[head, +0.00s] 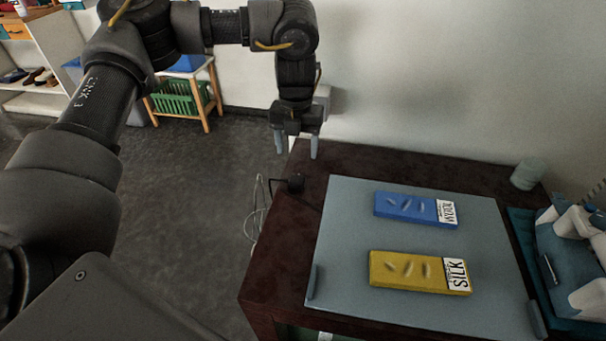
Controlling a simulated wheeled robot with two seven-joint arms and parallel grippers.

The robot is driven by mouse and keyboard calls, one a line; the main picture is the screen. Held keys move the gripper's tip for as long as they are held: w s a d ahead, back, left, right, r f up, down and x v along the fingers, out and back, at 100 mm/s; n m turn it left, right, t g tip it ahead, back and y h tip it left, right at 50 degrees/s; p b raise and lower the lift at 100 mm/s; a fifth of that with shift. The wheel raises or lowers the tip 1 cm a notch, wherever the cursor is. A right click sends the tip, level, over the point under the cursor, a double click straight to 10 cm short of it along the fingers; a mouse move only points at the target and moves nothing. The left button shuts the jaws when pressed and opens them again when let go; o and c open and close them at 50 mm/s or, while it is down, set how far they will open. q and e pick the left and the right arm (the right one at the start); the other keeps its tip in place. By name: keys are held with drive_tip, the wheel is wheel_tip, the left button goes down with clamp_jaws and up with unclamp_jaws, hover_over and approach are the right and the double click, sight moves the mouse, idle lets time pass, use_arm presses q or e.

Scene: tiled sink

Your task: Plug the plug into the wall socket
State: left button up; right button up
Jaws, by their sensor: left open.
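A small black plug (295,183) lies at the left edge of the dark wooden table (270,270), with a thin black cord running from it across the tabletop. A pale box on the wall (323,97), partly hidden behind my left gripper, looks like the wall socket; its openings cannot be made out. My left gripper (297,146) points down with its two fingers apart and nothing between them. It is above and behind the plug in the picture, near the wall, and not touching the plug. My right gripper is not in view.
A grey-blue tray (345,268) on the table holds a blue pack (405,207) and a yellow pack (405,270). A pale green cylinder (527,174) and a white and blue object (575,260) stand at right. Pale cords (257,215) hang beside the table's left edge.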

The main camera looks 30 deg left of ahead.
sight(297, 176)
use_arm(q)
drive_tip(key=shift+s+a+f, duration=0.1)
drive_tip(key=shift+a, duration=0.05)
drive_tip(key=shift+f, duration=2.75)
drive_tip(key=shift+f, duration=2.6)
drive_tip(key=c, duration=1)
